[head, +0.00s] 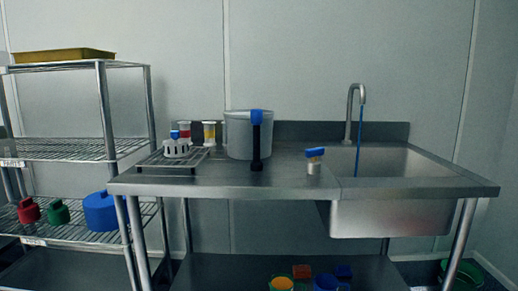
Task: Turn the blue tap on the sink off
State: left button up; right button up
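The sink (385,160) is a steel basin set into the right part of the steel counter. A grey gooseneck faucet (349,115) stands at its back left. A thin blue stream (360,140) runs from the spout down into the basin. The blue tap (315,152) is a blue lever on a short pale post at the front of the counter, just left of the basin. The lever lies roughly level, slightly tilted. Neither of my grippers is in view.
A wire rack (165,164) with small containers is further left. A wire shelf (75,150) stands at the far left. The counter between pot and tap is clear.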

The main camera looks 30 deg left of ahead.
aim_at(313, 153)
jog(key=u, duration=0.7)
jog(key=i+l+z, duration=0.1)
jog(key=i+l, duration=0.25)
jog(key=l, duration=0.25)
jog(key=z, duration=0.05)
